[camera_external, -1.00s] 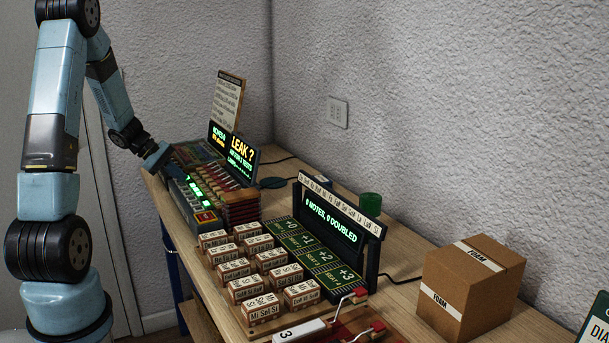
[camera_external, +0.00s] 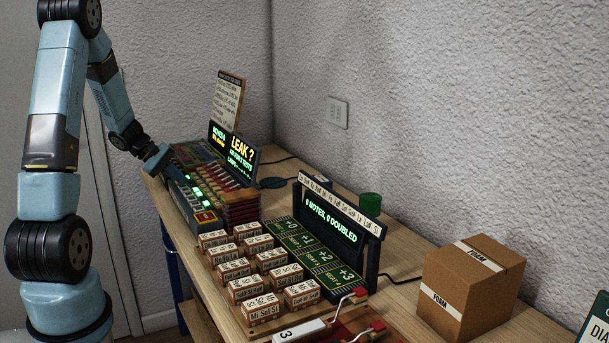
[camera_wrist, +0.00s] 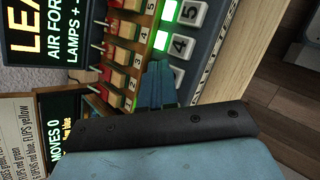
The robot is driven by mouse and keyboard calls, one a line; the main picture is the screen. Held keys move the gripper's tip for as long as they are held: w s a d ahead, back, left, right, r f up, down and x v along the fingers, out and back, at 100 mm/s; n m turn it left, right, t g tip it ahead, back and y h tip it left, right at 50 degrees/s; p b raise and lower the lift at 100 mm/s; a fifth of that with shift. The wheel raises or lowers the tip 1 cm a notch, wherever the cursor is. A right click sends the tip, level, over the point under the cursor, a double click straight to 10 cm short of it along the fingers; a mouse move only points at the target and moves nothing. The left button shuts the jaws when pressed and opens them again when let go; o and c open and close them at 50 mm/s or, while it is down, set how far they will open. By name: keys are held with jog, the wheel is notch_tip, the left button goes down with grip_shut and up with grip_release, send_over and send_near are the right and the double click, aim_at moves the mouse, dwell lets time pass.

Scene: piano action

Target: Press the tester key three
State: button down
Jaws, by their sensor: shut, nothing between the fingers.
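In the wrist view, key 4 (camera_wrist: 184,45) and key 5 (camera_wrist: 193,13) show clearly, each beside a lit green lamp. I cannot tell whether the tips touch a key. In the external view, my gripper (camera_external: 160,160) is over the tester's far end.
A "LEAK ?" display (camera_external: 235,152) stands right behind the tester. Labelled blocks (camera_external: 232,269), a "0 notes, 0 doubled" display (camera_external: 336,222), a green cylinder (camera_external: 370,204) and a foam box (camera_external: 470,290) lie nearer along the bench. The bench edge (camera_wrist: 240,60) is close to the keys.

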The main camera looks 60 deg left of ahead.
aim_at(179, 186)
jog(key=shift+r, duration=0.45)
notch_tip(179, 186, up, 6)
dwell(0.8)
